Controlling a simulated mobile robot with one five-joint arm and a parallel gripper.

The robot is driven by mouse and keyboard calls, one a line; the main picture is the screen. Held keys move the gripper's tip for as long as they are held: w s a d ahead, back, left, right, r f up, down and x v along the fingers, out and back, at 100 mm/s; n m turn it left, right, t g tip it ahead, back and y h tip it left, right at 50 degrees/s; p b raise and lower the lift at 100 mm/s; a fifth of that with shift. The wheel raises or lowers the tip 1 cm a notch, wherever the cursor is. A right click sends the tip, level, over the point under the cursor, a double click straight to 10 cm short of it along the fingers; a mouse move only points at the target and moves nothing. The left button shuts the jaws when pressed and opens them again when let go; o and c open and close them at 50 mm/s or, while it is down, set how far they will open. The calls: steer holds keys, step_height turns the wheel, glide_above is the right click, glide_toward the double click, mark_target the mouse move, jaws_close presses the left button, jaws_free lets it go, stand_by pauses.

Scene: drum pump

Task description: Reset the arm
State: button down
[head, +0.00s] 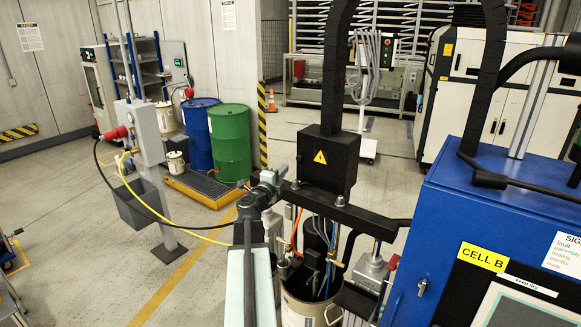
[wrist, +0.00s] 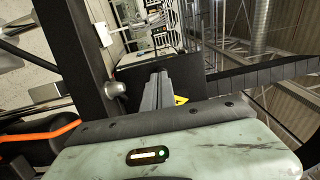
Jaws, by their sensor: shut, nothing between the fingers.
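My gripper (head: 272,178) is at the end of my raised arm, near the middle of the head view. It appears beside the left end of the black crossbar of the drum pump (head: 345,212); I cannot tell whether they touch. In the wrist view my gripper (wrist: 158,88) shows as narrow grey fingers, closed together and empty. Behind them is a black box (wrist: 190,70) with a yellow warning sign partly hidden by the fingers. In the head view this black box (head: 326,158) sits on the crossbar. An open pail (head: 302,313) stands below, partly hidden by my arm.
A blue cabinet (head: 440,215) marked CELL B stands close at right. A grey post with a bin (head: 145,205) and hoses stands at left. Blue (head: 200,130) and green (head: 230,145) drums stand behind it. Floor between the post and my arm is open, crossed by hoses above.

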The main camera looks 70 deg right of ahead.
steer(key=w+a, duration=0.2)
steer(key=a, duration=0.5)
steer(key=shift+f, duration=0.2)
